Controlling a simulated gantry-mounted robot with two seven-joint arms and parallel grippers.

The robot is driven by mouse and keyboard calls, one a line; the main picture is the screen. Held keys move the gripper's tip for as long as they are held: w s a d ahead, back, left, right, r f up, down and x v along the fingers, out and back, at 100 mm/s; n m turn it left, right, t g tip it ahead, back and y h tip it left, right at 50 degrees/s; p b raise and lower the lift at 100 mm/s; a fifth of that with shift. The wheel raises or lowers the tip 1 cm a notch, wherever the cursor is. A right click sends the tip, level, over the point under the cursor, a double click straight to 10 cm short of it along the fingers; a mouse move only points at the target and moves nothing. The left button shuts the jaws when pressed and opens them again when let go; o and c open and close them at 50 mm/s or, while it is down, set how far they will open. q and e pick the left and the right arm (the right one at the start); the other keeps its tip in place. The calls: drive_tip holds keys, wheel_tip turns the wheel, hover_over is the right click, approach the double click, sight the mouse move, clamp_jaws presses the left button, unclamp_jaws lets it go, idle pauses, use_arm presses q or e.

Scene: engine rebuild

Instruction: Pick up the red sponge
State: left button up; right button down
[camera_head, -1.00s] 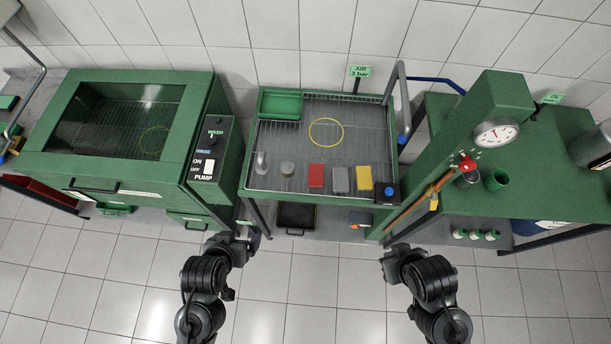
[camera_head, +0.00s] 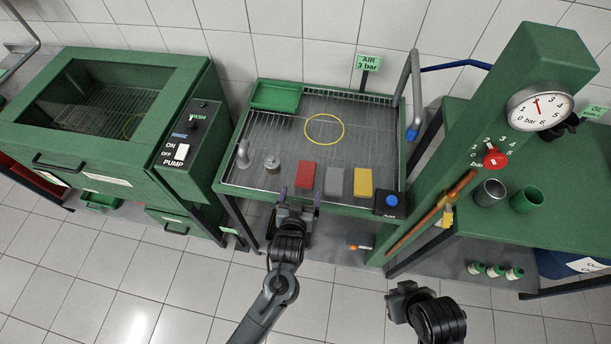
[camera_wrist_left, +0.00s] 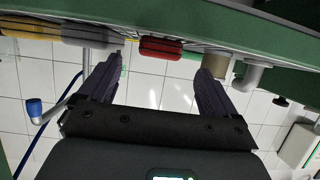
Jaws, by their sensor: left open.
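The red sponge (camera_head: 306,174) lies near the front edge of the wire-mesh tray of the green bench, left of a grey block (camera_head: 334,181). It also shows in the left wrist view (camera_wrist_left: 161,47), beyond and between the fingertips. My left gripper (camera_head: 299,196) is open and empty at the tray's front edge, just in front of the sponge and apart from it. The left gripper also shows in its wrist view (camera_wrist_left: 161,66), with its fingers spread. My right gripper (camera_head: 396,294) is low in front of the bench; its fingers are not clear.
A yellow block (camera_head: 363,182) lies right of the grey one. A metal cylinder (camera_head: 272,164) and a hook-shaped metal part (camera_head: 243,154) stand left of the sponge. A blue button box (camera_head: 391,203) is at the right corner. The tray's yellow ring (camera_head: 324,117) is empty.

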sight(304, 181)
use_arm(q)
drive_tip(key=shift+r+b+x, duration=0.15)
drive_tip(key=shift+b+x, duration=0.1)
drive_tip(key=shift+x, duration=1.5)
drive_tip(key=shift+r+b+x, duration=0.1)
drive_tip(key=shift+b+x, duration=0.15)
drive_tip(key=shift+x, duration=1.5)
drive_tip(key=shift+w, duration=0.1)
drive_tip(key=c, duration=1)
drive_tip(key=shift+c, duration=0.2)
